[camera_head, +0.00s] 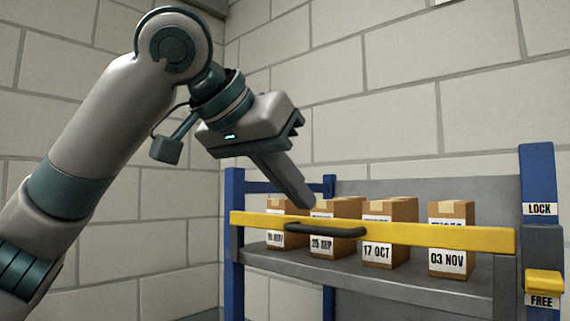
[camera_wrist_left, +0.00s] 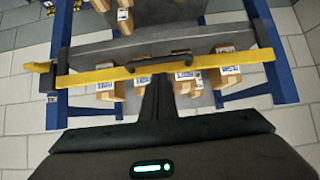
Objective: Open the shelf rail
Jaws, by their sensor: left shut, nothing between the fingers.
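The yellow shelf rail (camera_head: 440,236) runs across the front of the shelf, from the left blue post to a grey bracket by the right one. Its dark handle (camera_head: 325,231) is on the left half. At the right, a yellow latch (camera_head: 545,282) sits low on the blue post, just above the FREE label and well below LOCK. My left gripper (camera_head: 306,203) is shut and empty, its fingers pointing down just above the handle; I cannot tell whether they touch anything. The left wrist view shows the fingers (camera_wrist_left: 158,88) near the rail (camera_wrist_left: 100,77) and handle (camera_wrist_left: 161,65). My right gripper is in neither view.
Several dated cardboard boxes (camera_head: 447,262) stand in a row on the grey shelf (camera_head: 400,285) behind the rail, close to my fingers. Block walls (camera_head: 400,100) stand behind. Blue posts (camera_head: 236,190) bound the shelf.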

